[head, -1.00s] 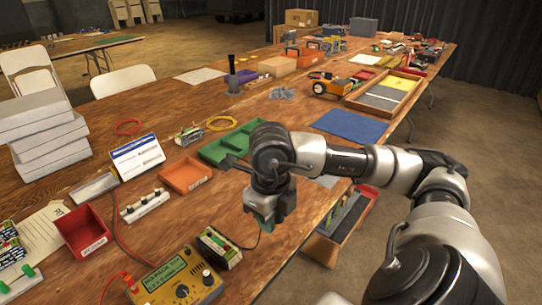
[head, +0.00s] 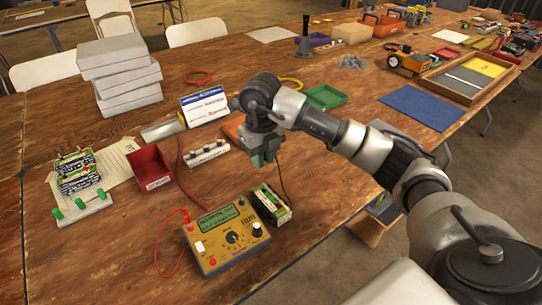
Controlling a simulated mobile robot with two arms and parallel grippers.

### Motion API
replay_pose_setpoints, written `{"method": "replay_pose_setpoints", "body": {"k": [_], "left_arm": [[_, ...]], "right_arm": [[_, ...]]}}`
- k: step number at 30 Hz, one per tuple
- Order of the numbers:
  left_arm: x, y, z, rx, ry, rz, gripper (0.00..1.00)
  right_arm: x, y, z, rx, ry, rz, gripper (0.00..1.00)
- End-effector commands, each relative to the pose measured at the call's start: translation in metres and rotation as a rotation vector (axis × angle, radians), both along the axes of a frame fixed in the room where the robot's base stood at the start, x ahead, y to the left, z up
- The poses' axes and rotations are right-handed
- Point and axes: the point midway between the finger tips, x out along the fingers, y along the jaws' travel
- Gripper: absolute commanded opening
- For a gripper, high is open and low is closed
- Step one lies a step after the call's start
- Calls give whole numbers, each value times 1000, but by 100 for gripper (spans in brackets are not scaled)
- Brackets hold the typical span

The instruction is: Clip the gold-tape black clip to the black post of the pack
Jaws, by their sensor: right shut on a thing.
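My right gripper (head: 262,160) points down above the table, behind the meter and the pack. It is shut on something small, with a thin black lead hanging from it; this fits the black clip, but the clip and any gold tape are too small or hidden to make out. A battery pack (head: 271,204) with a pale green and white label lies right of the yellow meter (head: 228,235), apart from the gripper. Its posts are too small to tell apart. My left gripper is not in view.
A red bin (head: 152,168), a white strip with knobs (head: 207,153) and an orange tray (head: 235,130) stand near the gripper. A red lead (head: 161,240) loops left of the meter. More packs (head: 79,172) stand at the left. Bare wood lies in front of the bin.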

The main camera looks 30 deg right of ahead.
Motion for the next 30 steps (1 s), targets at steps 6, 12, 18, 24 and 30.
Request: {"method": "replay_pose_setpoints", "body": {"k": [6,12,18,24,30], "left_arm": [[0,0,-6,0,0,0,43],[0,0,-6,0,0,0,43],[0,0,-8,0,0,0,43],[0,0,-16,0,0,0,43],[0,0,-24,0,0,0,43]], "right_arm": [[0,0,-9,0,0,0,5],[-1,0,-9,0,0,0,5],[-1,0,-12,0,0,0,5],[-1,0,-23,1,1,0,5],[-1,0,-35,1,1,0,5]]}}
